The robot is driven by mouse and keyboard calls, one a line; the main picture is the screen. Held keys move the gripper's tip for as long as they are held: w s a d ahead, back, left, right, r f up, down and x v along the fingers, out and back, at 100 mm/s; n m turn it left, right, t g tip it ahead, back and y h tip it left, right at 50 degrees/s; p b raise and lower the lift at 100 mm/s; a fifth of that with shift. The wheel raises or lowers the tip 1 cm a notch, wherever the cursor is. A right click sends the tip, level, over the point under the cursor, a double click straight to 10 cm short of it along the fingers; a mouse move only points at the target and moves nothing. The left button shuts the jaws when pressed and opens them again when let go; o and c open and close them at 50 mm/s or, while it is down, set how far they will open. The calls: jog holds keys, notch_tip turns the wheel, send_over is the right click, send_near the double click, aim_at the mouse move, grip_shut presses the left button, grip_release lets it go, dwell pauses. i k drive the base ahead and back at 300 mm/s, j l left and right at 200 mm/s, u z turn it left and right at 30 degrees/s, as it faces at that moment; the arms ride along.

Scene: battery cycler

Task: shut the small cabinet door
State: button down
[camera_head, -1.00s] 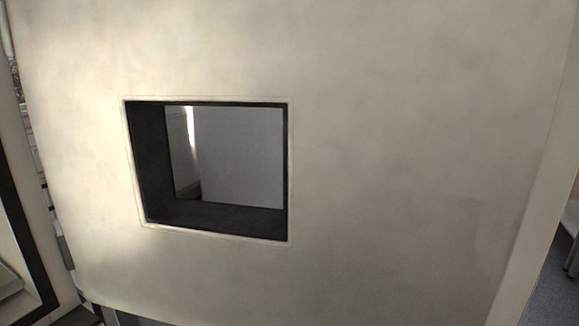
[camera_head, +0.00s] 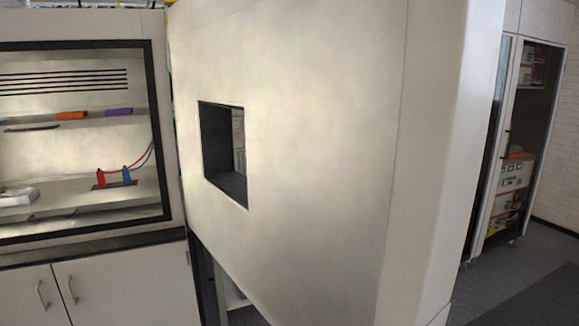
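A pale panel (camera_head: 310,150) fills the middle of the view, seen at a slant. It has a small square, dark-framed opening (camera_head: 222,155), and through it a strip of something lighter shows. This panel looks like the cabinet door standing out from the unit on the left, but I cannot tell for certain. No handle or latch shows on it. Its lower part runs out of the picture. My gripper is not in view.
At left, a dark-framed recess (camera_head: 160,130) holds shelves, with red and blue clips (camera_head: 113,176) on wires. White cupboard doors (camera_head: 125,292) are below it. At right, past the pale panel, stands a tall cabinet (camera_head: 510,150) with stacked boxes. Grey floor (camera_head: 515,290) is open there.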

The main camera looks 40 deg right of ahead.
aim_at(367, 124)
jog(key=k+l+u, duration=0.15)
jog(key=l, duration=0.35)
jog(key=k+l+u, duration=0.1)
jog(key=k+l, duration=0.2)
jog(key=l, duration=0.15)
jog(key=k+l+u, duration=0.15)
jog(key=k+l, duration=0.15)
jog(key=l, duration=0.15)
jog(key=k+l, duration=0.1)
jog(key=l, duration=0.25)
jog(key=l+u, duration=0.1)
jog(key=l, duration=0.3)
jog(key=k+l, duration=0.15)
jog(key=l, duration=0.2)
jog(key=k, duration=0.35)
